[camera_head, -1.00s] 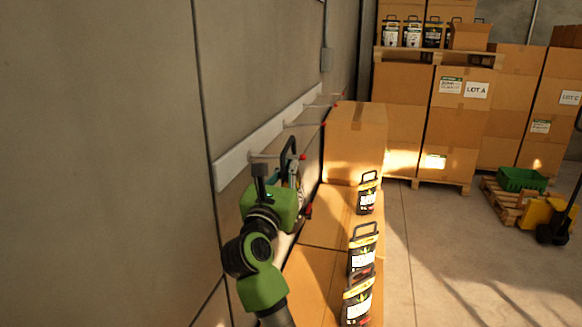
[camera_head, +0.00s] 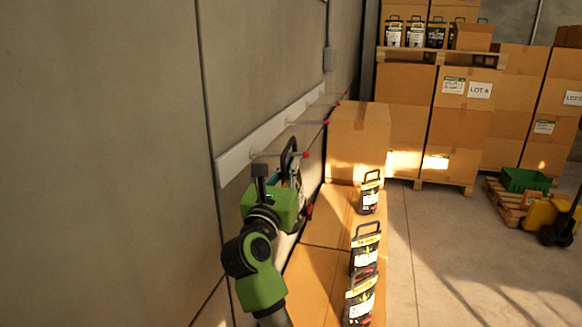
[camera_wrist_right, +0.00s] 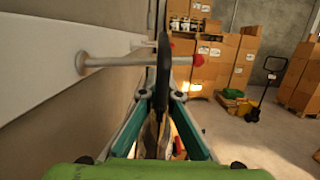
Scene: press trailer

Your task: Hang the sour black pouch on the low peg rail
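The white low peg rail (camera_head: 262,138) runs along the wall, with thin pegs ending in red tips. My right gripper (camera_head: 292,183) is just below its nearest peg. In the right wrist view, its teal-sided fingers (camera_wrist_right: 162,100) close on a dark pouch, whose black handle (camera_wrist_right: 163,55) stands upright and edge-on. The handle also shows in the head view (camera_head: 289,149). It crosses the nearest peg (camera_wrist_right: 110,61), with the red tip showing to its right. I cannot tell whether the peg passes through the loop. The pouch's label and most of its body are hidden. My left gripper is out of view.
Several black handled pouches with labels, one of them here (camera_head: 369,193), stand on cardboard boxes (camera_head: 325,225) below the rail. A taller carton (camera_head: 357,140) stands behind. Stacked pallets, a green crate (camera_head: 525,180) and a yellow pallet jack are farther right. The floor between is clear.

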